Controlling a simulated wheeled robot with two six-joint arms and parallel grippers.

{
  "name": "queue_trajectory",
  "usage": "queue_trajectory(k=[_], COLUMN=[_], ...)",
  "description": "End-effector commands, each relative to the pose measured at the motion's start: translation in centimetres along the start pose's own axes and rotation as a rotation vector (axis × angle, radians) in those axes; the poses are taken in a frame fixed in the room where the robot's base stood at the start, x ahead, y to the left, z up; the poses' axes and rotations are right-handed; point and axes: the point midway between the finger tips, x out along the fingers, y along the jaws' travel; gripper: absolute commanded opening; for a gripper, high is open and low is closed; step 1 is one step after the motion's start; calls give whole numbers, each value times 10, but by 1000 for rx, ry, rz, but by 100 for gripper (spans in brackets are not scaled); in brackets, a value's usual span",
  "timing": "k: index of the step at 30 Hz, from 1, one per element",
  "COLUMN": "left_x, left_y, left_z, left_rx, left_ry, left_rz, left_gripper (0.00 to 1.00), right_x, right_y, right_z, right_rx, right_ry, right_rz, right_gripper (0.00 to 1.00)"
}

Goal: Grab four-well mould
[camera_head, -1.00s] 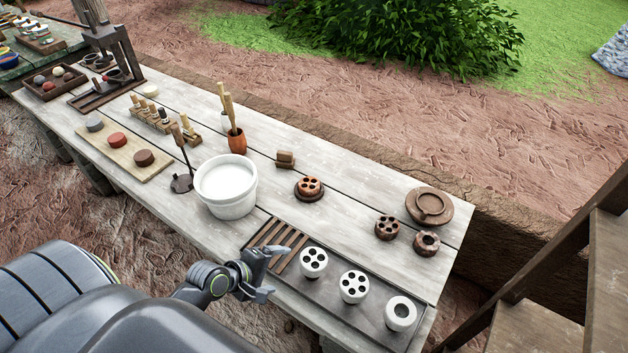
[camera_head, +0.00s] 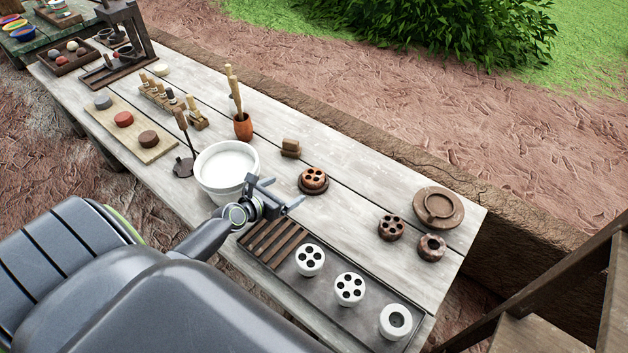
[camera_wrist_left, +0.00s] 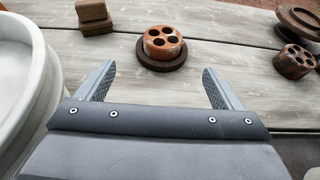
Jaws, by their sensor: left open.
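An orange-brown mould with round wells (camera_head: 314,178) sits on a dark round base (camera_head: 312,190) near the middle of the table. It also shows in the left wrist view (camera_wrist_left: 163,42), straight ahead between my fingers and beyond their tips. My left gripper (camera_head: 284,194) is open and empty, just left of the mould and apart from it. A darker brown mould with wells (camera_head: 391,228) stands farther right. White moulds with wells (camera_head: 310,260) (camera_head: 349,289) stand on the tray at the front. My right gripper is not in view.
A white bucket (camera_head: 226,172) stands close left of my left gripper. A small brown block (camera_head: 290,148) lies behind. A slatted dark tray (camera_head: 300,288) lies at the front edge, with a white ring-shaped piece (camera_head: 395,321). Brown round pieces (camera_head: 438,207) (camera_head: 431,247) stand right.

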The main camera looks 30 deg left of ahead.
Motion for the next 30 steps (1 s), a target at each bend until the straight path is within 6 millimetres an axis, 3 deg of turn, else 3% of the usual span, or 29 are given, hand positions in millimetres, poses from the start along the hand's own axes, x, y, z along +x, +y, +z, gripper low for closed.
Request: queue_trajectory(k=[3,9,17,25,30], left_x=[28,62,80,118,126], left_y=[-1,-1,-2,-6,-6], left_z=[-1,-2,0,0,2], left_rx=[0,2,2,4,3], left_ry=[-2,-1,0,0,1], left_rz=[-1,-1,-1,-1,-1], left_gripper=[89,89,89,89,89], right_x=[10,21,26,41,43], right_y=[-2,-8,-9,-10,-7], right_z=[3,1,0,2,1], right_rx=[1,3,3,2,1], right_ry=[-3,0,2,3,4], right_rz=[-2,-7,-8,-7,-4], right_gripper=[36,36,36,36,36])
